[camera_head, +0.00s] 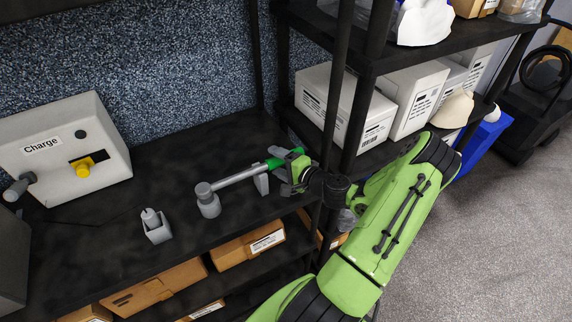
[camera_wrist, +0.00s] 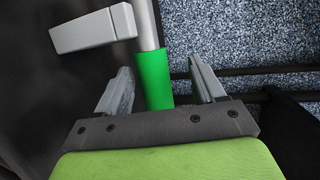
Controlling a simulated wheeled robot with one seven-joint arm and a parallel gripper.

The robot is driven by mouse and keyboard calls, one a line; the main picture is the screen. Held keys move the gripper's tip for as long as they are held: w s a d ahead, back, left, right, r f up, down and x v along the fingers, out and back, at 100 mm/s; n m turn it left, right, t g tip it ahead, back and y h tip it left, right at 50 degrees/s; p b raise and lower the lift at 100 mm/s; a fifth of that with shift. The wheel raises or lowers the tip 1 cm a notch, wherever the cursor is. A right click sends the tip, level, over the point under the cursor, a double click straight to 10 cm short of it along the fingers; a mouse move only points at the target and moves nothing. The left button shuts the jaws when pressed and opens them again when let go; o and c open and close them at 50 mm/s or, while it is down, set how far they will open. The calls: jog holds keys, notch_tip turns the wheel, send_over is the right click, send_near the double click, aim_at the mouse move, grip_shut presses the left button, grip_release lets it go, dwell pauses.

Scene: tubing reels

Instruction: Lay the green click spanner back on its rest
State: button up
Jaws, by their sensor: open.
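The click spanner has a grey shaft (camera_head: 236,178) and a green handle (camera_head: 274,163). It lies roughly level above the black shelf, its far end at a grey round post (camera_head: 208,202). A grey block (camera_head: 261,184), which looks like a support of the rest, stands by the shaft near the handle; it also shows in the wrist view (camera_wrist: 95,29). I cannot tell whether the shaft touches it. My gripper (camera_head: 284,170) is at the handle end. In the wrist view my gripper (camera_wrist: 159,66) is open, with the green handle (camera_wrist: 153,82) between its fingers and gaps on both sides.
A grey box labelled Charge (camera_head: 60,150) with a yellow knob stands at the left. A small grey holder (camera_head: 156,228) is on the shelf's front part. A dark rack upright (camera_head: 338,100) stands close to my arm. White boxes (camera_head: 415,95) fill the right rack.

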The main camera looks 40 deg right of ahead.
jog(key=v, duration=1.5)
jog(key=shift+s+b, duration=0.25)
jog(key=shift+b, duration=0.15)
jog(key=w+a+r+n+g+y, duration=0.1)
jog(key=w+a+n+g+y, duration=0.1)
jog(key=a+n+g, duration=0.5)
jog(key=w+a+r+n+g+y, duration=0.1)
jog(key=w+a+n+g+y, duration=0.25)
jog(key=a, duration=0.45)
jog(key=s+a+r+n+h, duration=0.5)
jog(key=s+a+r+n, duration=0.3)
jog(key=r, duration=0.5)
jog(key=s+a, duration=0.2)
jog(key=a, duration=0.1)
jog(key=shift+a+r+t+h, duration=0.2)
jog(key=shift+a+t+h, duration=0.05)
jog(key=shift+t+h, duration=0.1)
jog(key=shift+s, duration=0.15)
